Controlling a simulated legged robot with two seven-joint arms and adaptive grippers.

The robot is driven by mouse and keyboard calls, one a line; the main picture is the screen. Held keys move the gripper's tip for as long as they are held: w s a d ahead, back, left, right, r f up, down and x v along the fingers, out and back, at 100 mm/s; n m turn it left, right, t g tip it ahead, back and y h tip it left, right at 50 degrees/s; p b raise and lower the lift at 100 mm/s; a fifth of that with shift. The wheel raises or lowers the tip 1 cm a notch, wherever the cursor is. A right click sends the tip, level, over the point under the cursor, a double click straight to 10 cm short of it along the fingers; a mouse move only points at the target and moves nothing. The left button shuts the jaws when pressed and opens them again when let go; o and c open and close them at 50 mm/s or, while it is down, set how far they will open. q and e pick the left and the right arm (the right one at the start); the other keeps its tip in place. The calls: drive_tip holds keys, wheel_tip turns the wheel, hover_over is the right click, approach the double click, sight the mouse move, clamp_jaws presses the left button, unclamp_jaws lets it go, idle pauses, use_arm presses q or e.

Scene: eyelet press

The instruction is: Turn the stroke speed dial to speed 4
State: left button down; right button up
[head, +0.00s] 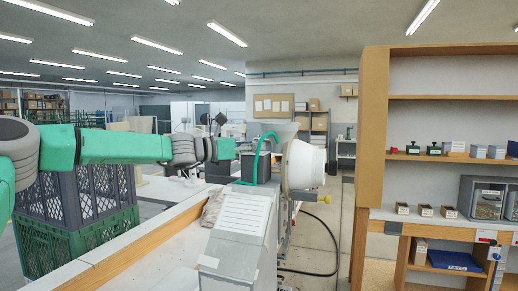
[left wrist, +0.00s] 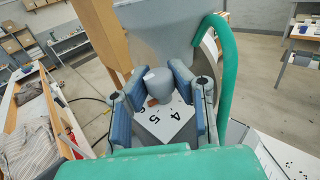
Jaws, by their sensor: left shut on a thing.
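The speed dial (left wrist: 157,83) is a small rounded grey knob in the left wrist view. It stands in front of a white plate (left wrist: 166,122) with the figures 4 and 5 readable on it. A small brown-orange patch shows just below the knob; I cannot tell if it is a pointer. My left gripper (left wrist: 158,90) has its blue-grey fingers on both sides of the knob and is shut on it. In the head view my left arm reaches in from the left to the press (head: 303,166); the dial is hidden there. My right gripper is not in view.
A green crate (head: 72,235) stands at the left by a wood-edged bench (head: 130,262). A grey box with a slanted white top (head: 240,215) is in front of the press. A wooden shelf (head: 372,150) stands at the right.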

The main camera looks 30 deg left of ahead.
use_arm(q)
drive_tip(key=shift+a, duration=0.15)
drive_tip(key=c, duration=1.6)
unclamp_jaws()
drive_tip(key=shift+o, duration=1.3)
drive_tip(key=shift+s+a, duration=0.1)
drive_tip(key=shift+s, duration=0.1)
drive_tip(key=shift+s+a, duration=0.15)
drive_tip(key=shift+a, duration=0.05)
drive_tip(key=shift+a+f, duration=0.1)
drive_tip(key=v, duration=1.2)
